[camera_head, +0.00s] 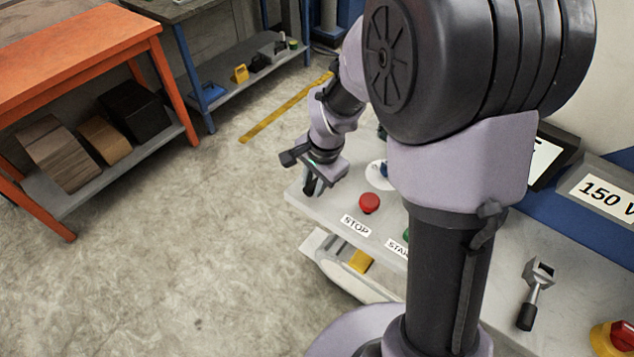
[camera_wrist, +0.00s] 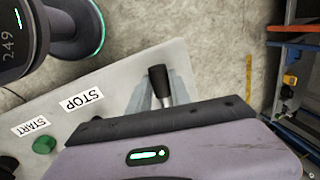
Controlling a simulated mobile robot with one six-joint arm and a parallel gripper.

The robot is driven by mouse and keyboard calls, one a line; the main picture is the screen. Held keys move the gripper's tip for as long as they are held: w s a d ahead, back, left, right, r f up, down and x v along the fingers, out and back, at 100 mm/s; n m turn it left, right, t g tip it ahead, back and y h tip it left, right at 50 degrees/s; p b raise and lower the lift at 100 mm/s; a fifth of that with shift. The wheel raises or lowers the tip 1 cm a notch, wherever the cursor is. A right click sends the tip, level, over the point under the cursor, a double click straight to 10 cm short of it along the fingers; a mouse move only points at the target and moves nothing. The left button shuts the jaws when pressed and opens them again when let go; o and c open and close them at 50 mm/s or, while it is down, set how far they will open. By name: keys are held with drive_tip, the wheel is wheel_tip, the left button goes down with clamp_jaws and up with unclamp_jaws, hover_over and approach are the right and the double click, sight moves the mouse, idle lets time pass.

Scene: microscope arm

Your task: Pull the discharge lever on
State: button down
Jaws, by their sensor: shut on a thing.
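In the wrist view a lever with a black grip (camera_wrist: 158,80) and a metal rod stands at the end of the grey console top (camera_wrist: 112,95); I take it for the discharge lever. My gripper (camera_wrist: 165,90) is shut on it, with its grey fingers on either side of the rod. The lever's base is hidden in both views.
A red button (camera_head: 369,203) with a STOP label (camera_head: 356,225) sits close to my gripper. A green button (camera_wrist: 44,145) has a START label (camera_wrist: 30,126). Another black-handled lever (camera_head: 535,292) is at the right. An orange bench (camera_head: 75,60) stands left; the floor between is clear.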

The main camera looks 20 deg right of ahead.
drive_tip(key=shift+w+a+m, duration=0.25)
drive_tip(key=shift+w+m, duration=0.25)
drive_tip(key=shift+m, duration=0.1)
drive_tip(key=shift+w+a+m, duration=0.2)
drive_tip(key=shift+w+m, duration=0.25)
drive_tip(key=shift+m, duration=0.15)
drive_tip(key=w+m, duration=0.2)
drive_tip(key=shift+a+m+h, duration=0.25)
drive_tip(key=shift+m+h, duration=0.05)
drive_tip(key=shift+h, duration=0.1)
drive_tip(key=shift+w+f+m+b, duration=0.1)
drive_tip(key=shift+w+m+b, duration=0.35)
drive_tip(key=shift+w+m, duration=0.45)
drive_tip(key=shift+w+d+m+h+b, duration=0.1)
drive_tip(key=shift+w+m+h+b, duration=0.35)
drive_tip(key=shift+m, duration=0.45)
drive_tip(key=c, duration=1.2)
unclamp_jaws()
